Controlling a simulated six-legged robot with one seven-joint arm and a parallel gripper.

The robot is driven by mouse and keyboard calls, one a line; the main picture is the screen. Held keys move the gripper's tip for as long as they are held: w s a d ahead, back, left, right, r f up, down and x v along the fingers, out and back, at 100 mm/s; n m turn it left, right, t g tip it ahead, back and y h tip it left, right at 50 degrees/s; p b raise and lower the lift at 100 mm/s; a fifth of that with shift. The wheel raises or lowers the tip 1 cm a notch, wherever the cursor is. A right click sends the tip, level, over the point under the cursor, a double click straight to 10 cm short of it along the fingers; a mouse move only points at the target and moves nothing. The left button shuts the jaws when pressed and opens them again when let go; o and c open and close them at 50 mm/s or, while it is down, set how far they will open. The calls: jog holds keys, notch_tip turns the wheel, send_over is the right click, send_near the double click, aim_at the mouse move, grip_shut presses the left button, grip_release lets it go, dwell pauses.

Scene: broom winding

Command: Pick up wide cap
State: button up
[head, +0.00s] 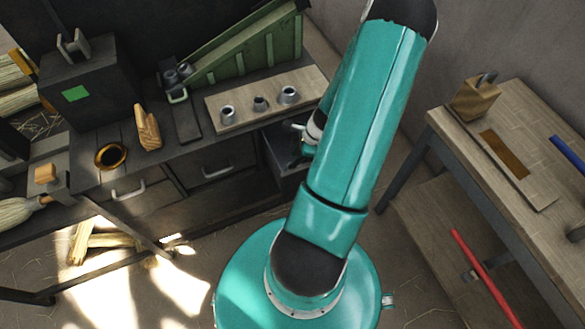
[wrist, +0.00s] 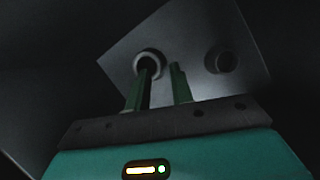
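Three grey metal caps stand in a row on a pale wooden board (head: 262,119) on the dark workbench: a left cap (head: 228,114), a smaller-looking middle cap (head: 260,103) and a right cap (head: 288,94). The right one looks widest, but I cannot be sure. My gripper (wrist: 161,80) is open, its two green fingers apart with nothing seen between them. In the dark wrist view, the left finger overlaps a ring-shaped cap (wrist: 149,56); a fainter cap (wrist: 222,59) lies to the right. Contact cannot be told. In the head view my arm hides most of the gripper.
A green sloped rack (head: 245,52) stands behind the board. A wooden block (head: 147,127) and a brass ring (head: 111,156) are on the bench's left. A wooden table (head: 515,160) stands at right. Bare floor lies between bench and table.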

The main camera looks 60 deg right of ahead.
jog(key=shift+x, duration=1.6)
jog(key=shift+c, duration=0.2)
grip_shut()
jog(key=shift+r, duration=0.1)
